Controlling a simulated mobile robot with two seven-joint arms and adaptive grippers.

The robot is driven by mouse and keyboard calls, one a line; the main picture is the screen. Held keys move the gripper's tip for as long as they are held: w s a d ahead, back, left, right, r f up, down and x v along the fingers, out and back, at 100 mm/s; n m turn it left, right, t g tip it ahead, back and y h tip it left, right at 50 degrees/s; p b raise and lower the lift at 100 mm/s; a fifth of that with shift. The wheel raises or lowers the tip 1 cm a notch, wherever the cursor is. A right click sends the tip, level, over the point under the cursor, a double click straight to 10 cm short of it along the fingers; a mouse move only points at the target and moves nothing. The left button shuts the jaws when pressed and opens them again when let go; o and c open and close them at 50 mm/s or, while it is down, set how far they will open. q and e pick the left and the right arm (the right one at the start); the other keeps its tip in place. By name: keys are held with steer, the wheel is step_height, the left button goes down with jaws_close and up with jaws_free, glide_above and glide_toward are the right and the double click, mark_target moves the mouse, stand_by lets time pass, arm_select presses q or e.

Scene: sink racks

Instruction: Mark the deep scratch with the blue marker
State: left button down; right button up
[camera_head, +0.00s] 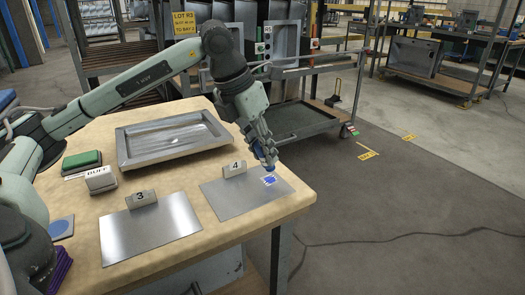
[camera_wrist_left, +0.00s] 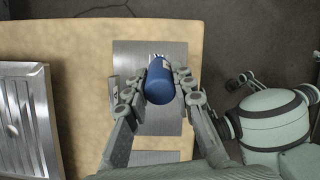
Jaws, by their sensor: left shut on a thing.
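My left gripper (camera_head: 264,150) is shut on the blue marker (camera_head: 271,167), which points down over the right part of metal sheet 4 (camera_head: 230,197). In the left wrist view the blue marker (camera_wrist_left: 160,82) sits between both fingers, over the sheet (camera_wrist_left: 126,65). A blue patch with pale edges (camera_head: 269,181) lies on sheet 4 just below the marker. I cannot tell whether the marker touches the sheet. Metal sheet 3 (camera_head: 150,232) lies to the left with no scratch I can make out. No scratch shows clearly on sheet 4. My right gripper is not in view.
A shallow metal tray (camera_head: 172,139) lies behind the sheets on the wooden table (camera_head: 255,222). A green pad (camera_head: 82,160) and a block marked BUFF (camera_head: 100,179) stand at the left. A cart (camera_head: 300,118) stands behind the table.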

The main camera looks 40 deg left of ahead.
arm_select(q)
steer(key=shift+r+p, duration=1.4)
steer(key=shift+r, duration=0.65)
